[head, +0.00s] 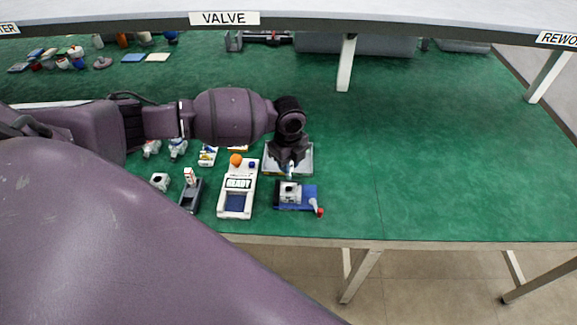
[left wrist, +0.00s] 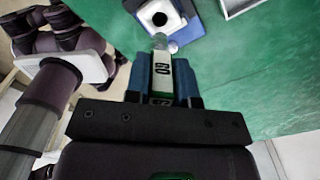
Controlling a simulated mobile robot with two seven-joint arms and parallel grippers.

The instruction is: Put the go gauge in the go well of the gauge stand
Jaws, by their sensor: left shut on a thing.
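My left gripper (head: 288,160) is over the white tray in the head view. In the left wrist view its blue fingers (left wrist: 162,72) are shut on the go gauge (left wrist: 161,80), a white block marked GO with a pale rounded end pointing away from the palm. The gauge is too small and covered to make out well in the head view. A dark grey stand (head: 190,198), which looks like the gauge stand, is near the table's front edge, with a white and red gauge (head: 189,177) upright in it. Its wells cannot be made out. My right gripper is not in view.
The white READY box (head: 237,193) stands between the stand and a blue fixture (head: 312,193) with a white block and red-tipped lever. The white tray (head: 303,160) lies behind the fixture. The table's right side is clear.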

